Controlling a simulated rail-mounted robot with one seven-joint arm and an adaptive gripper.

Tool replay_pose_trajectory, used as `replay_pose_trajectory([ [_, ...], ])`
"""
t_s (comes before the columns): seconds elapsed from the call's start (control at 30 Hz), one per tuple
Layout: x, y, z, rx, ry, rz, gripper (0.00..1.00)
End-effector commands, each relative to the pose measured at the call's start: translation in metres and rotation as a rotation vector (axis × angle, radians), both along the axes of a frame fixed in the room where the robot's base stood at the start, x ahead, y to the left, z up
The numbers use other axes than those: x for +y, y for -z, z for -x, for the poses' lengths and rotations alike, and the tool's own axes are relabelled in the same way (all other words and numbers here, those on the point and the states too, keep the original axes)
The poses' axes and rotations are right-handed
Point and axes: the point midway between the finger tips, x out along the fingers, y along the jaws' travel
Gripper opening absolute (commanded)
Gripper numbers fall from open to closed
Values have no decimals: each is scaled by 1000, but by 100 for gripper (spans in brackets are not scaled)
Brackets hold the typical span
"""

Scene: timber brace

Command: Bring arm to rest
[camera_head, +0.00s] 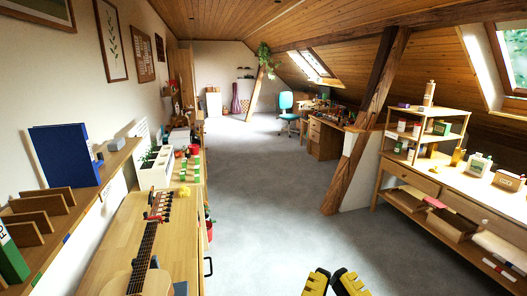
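My gripper (333,284) shows at the bottom edge of the head view, right of centre. Its two yellow and black fingers point up the picture, with a narrow gap between their tips. Nothing shows between them. The lower part of the gripper and the rest of my arm are cut off by the frame. The gripper is seen over the grey carpet and touches no furniture that I can see.
A workbench (108,243) with a guitar (147,262) runs along the left, below a shelf with a blue binder (66,155). A slanted timber brace (362,135) stands right of centre. A wooden sideboard (451,190) lines the right. The grey carpet (262,190) between is clear.

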Motion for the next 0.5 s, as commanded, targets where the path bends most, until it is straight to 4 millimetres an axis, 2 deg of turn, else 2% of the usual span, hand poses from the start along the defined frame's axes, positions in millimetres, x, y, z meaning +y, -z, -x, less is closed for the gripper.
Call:
replay_pose_trajectory([
  [0.03, 0, -44, 0, 0, -1, -2, 0],
  [0.3, 0, -161, -1, 2, -3, -8, 0],
  [0.4, 0, -193, -1, 3, -4, -10, 0],
  [0.5, 0, -210, -1, 4, -4, -11, 0],
])
